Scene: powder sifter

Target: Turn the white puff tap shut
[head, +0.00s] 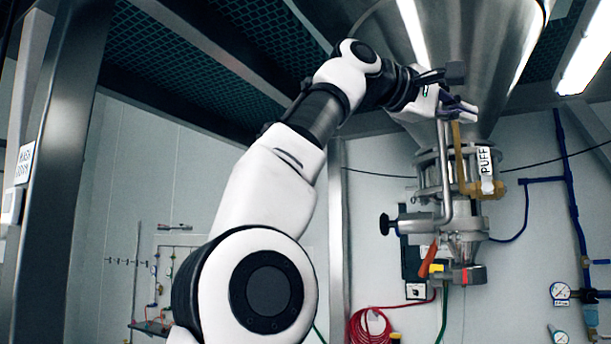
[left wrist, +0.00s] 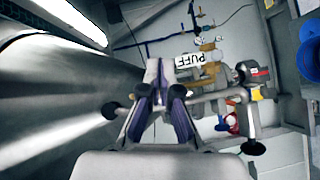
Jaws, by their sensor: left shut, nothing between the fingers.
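The white puff tap (head: 487,170), marked PUFF, sits on the brass pipe at the right of the sifter's neck in the head view. Its white PUFF label also shows upside down in the left wrist view (left wrist: 190,61), just beyond my fingertips. My left gripper (head: 460,106) is shut and empty, above the tap and close under the steel cone. Its closed fingers also show in the left wrist view (left wrist: 160,80). I cannot tell whether the fingertips touch the tap or the pipe. My right gripper is out of view.
The big steel cone (head: 450,50) hangs close above the gripper. The clamped neck (head: 430,175), a black knob (head: 385,224) and an orange-red lever (head: 428,258) lie below. Blue tubing (head: 565,150) runs at the right. A red hose (head: 370,326) hangs low on the wall.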

